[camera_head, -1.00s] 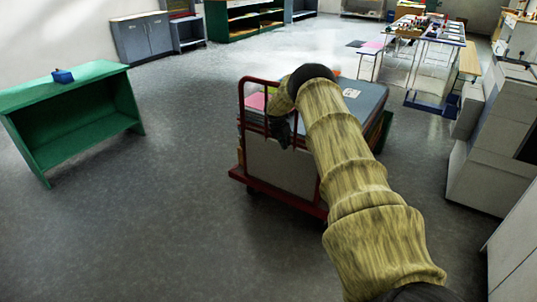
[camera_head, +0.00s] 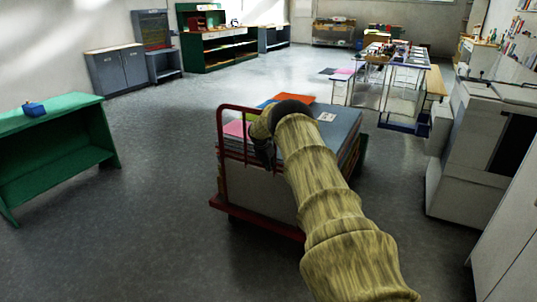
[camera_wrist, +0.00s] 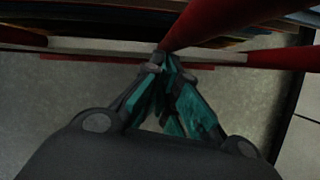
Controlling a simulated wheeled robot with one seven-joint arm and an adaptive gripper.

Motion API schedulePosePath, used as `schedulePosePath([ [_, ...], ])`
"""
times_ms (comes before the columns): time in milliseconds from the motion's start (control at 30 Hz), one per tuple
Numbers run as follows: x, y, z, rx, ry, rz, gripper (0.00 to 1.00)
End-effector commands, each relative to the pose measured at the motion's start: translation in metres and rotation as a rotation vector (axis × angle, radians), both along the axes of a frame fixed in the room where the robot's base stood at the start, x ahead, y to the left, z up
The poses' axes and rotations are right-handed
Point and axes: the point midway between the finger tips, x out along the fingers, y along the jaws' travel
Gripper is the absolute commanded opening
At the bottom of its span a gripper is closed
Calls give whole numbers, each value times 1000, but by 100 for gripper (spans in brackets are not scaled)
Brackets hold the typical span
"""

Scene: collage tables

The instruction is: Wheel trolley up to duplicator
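The trolley (camera_head: 240,213) has a red base and a red tubular handle (camera_head: 221,150). It stands mid-floor in the head view, loaded with stacked sheets and boards. My arm reaches over its right side, covering part of it. My gripper (camera_head: 266,154) is at the handle. In the wrist view my gripper's fingers (camera_wrist: 163,68) converge at a red bar (camera_wrist: 215,20) and look shut on it; the exact contact is partly hidden. The duplicator, apparently the big grey-white machine (camera_head: 450,170), stands at the right, apart from the trolley with floor between.
A green table (camera_head: 70,108) with a blue box (camera_head: 35,109) stands at left. A pale cabinet (camera_head: 505,250) is at the near right. A cluttered worktable (camera_head: 392,62) stands behind. Grey cabinets (camera_head: 118,69) and green shelves (camera_head: 215,50) line the back. Floor at left and centre is open.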

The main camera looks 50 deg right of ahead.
Motion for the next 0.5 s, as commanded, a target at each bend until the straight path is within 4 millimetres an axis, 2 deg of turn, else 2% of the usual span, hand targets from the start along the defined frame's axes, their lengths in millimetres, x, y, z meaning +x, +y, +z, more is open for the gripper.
schedulePosePath([
  [67, -1, 0, 6, -8, 0, 0, 0],
  [400, 12, 54, 9, -3, 2, 15, 0],
  [500, 12, 58, 19, -4, -1, 13, 0],
])
